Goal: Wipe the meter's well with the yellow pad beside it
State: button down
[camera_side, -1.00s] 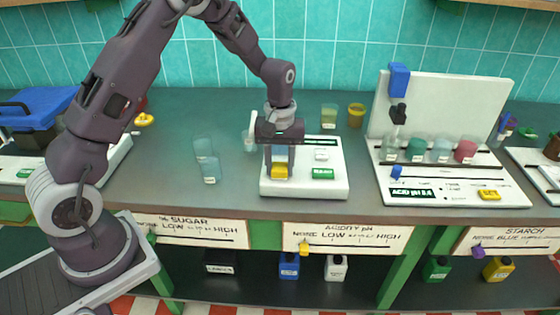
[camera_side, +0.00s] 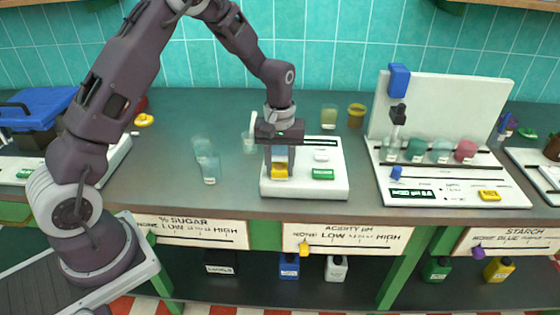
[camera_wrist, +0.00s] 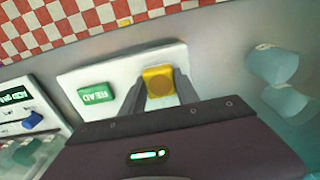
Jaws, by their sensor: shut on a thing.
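The meter is a white slab (camera_side: 334,186) on the bench with a green READ button (camera_side: 323,174) on its right front. My gripper (camera_side: 280,172) points down over the meter's left part, its fingers shut on the yellow pad (camera_side: 281,170). In the wrist view the yellow pad (camera_wrist: 159,84) sits between the fingertips, over the white meter (camera_wrist: 110,77). The meter's well is not visible; the gripper and pad cover that part. I cannot tell whether the pad touches the meter's surface.
Clear bluish cups (camera_side: 207,168) stand left of the meter. A yellow-green cup (camera_side: 329,117) and a yellow cup (camera_side: 356,115) stand behind it. To the right is a white station (camera_side: 440,185) with coloured beakers. The bench front edge lies close before the meter.

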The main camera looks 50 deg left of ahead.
jog(key=shift+w+a+f, duration=0.15)
jog(key=shift+w+a, duration=0.9)
jog(key=shift+a, duration=0.05)
jog(key=shift+w+r, duration=0.15)
jog(key=shift+r, duration=0.4)
notch_tip(320, 180, up, 7)
jog(key=shift+r, duration=0.15)
